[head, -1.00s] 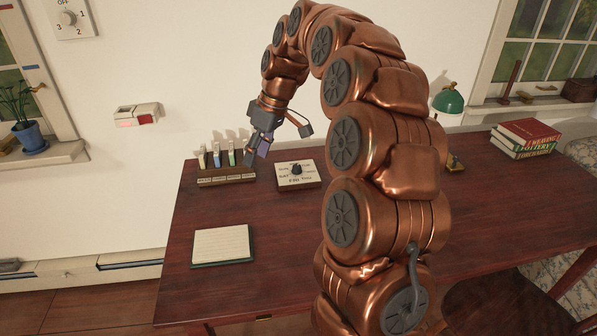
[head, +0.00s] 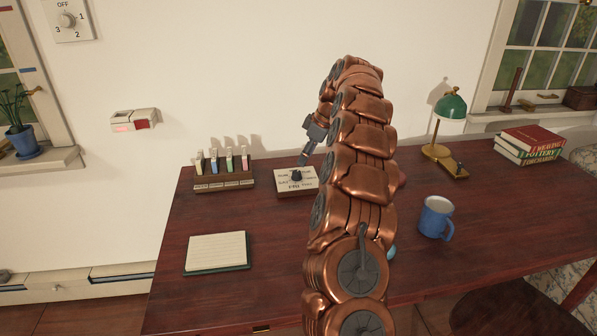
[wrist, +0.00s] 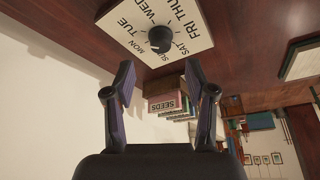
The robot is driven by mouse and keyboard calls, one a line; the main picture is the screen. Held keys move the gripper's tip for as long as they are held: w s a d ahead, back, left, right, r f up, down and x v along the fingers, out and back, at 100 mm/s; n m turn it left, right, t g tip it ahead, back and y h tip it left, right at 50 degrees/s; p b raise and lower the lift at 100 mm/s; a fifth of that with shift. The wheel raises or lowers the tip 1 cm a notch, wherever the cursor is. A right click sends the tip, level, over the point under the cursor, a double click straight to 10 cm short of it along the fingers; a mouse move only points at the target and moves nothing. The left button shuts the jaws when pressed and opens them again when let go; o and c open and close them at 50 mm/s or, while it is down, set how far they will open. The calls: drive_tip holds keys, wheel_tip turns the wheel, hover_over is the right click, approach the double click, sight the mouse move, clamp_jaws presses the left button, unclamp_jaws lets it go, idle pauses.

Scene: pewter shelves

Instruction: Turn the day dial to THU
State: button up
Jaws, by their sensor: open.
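The day dial is a dark round knob (wrist: 160,39) on a cream plate (wrist: 140,22) with day names around it. In the wrist view, THU (wrist: 188,14) is printed near the plate's top right, beside FRI. I cannot tell which day the knob points to. In the head view the knob (head: 297,175) and plate (head: 284,185) sit towards the back of the desk. My gripper (wrist: 159,78) is open and empty, its two fingers apart. The knob lies beyond the fingertips, roughly in line with the gap. In the head view my gripper (head: 304,158) is just above the dial, partly hidden by my arm.
A blue mug (head: 436,217), a green lamp (head: 452,107) and stacked books (head: 529,142) are to the right.

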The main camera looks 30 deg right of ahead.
sight(297, 172)
drive_tip(key=x, duration=0.6)
drive_tip(key=shift+w+a+f, duration=0.1)
drive_tip(key=shift+f, duration=0.2)
clamp_jaws()
